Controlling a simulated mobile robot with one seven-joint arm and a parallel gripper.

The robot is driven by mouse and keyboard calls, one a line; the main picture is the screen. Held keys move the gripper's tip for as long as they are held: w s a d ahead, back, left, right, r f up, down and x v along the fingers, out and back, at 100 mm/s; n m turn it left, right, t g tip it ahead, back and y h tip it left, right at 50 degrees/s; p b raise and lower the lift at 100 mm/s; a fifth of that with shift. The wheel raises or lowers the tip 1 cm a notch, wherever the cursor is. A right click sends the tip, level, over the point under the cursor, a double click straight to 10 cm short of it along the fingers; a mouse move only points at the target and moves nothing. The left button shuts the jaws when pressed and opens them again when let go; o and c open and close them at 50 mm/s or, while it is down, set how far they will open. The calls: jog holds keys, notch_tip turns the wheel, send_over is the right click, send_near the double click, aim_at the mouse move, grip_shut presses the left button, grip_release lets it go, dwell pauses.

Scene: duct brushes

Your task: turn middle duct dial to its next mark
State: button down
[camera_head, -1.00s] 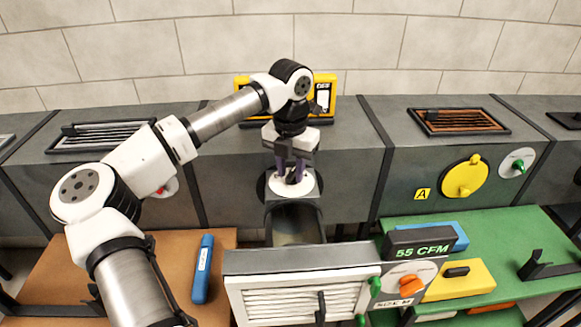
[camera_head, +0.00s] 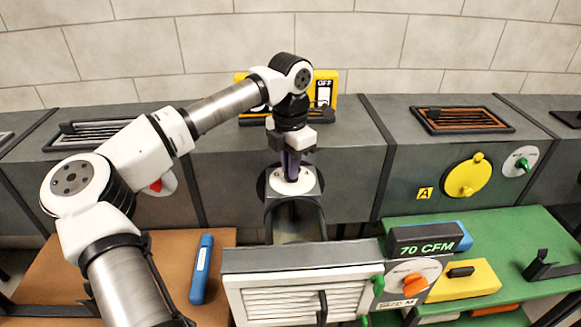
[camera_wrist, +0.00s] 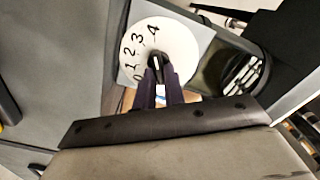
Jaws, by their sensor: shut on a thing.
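The middle duct dial (camera_head: 308,183) is a white disc on the front of the middle grey duct. In the wrist view the dial (camera_wrist: 182,45) carries the black marks 0 to 4. My gripper (camera_head: 292,174) reaches down to the dial, its dark purple fingers seen nearly edge-on. In the wrist view my gripper (camera_wrist: 158,75) is shut on the dial's small black knob (camera_wrist: 155,62). The knob's visible end lies towards the 4; its exact alignment is partly hidden by the fingers.
A yellow switch box (camera_head: 325,92) stands behind my wrist. A yellow round cover (camera_head: 465,177) is on the right duct. A blue tool (camera_head: 202,268) lies on the brown table.

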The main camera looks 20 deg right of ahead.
jog(key=c, duration=1.5)
grip_release()
notch_tip(320, 180, up, 14)
jog(key=shift+b, duration=0.7)
